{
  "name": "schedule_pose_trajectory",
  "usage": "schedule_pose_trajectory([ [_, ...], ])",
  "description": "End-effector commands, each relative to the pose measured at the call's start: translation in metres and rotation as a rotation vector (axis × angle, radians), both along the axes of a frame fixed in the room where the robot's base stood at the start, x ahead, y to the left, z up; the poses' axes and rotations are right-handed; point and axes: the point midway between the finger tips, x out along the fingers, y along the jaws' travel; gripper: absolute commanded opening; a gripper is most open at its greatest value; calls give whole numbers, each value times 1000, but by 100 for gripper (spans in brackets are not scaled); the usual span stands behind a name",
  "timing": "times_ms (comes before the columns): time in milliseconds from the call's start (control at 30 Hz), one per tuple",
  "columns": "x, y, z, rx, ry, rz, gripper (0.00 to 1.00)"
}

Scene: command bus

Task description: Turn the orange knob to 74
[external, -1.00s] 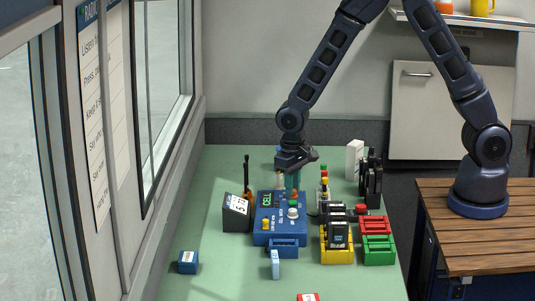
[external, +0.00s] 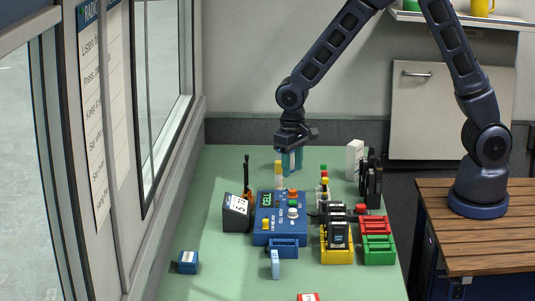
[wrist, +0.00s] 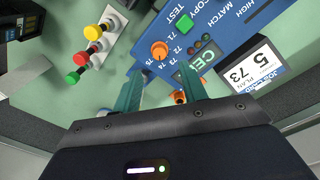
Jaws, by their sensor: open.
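The orange knob (external: 293,194) is on the top of the blue device (external: 263,221). In the wrist view the orange knob (wrist: 159,50) has a dial of white numbers in the low seventies around it, including 74. Which number it points at is too small to tell. My gripper (external: 292,164) is above and behind the device, pointing down, with its teal fingers apart and empty. In the wrist view the fingers of my gripper (wrist: 160,76) are spread, with the knob beyond their tips and not touched.
The device has a green display (external: 266,200) and a white knob (external: 293,213). A dark box with a white number card (external: 237,204) stands at its left. At its right are a yellow holder (external: 337,256) with dark radios and red and green trays (external: 378,249).

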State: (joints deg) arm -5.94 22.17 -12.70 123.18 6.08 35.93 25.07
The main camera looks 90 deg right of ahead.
Motion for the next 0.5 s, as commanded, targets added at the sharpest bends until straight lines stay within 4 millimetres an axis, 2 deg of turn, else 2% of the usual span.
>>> schedule_pose_trajectory([
  [100, 1, 0, 20, 0, -4, 0, 42],
  [200, 1, 0, 31, 0, -2, 0, 42],
  [500, 1, 0, 43, 0, 0, -1, 42],
])
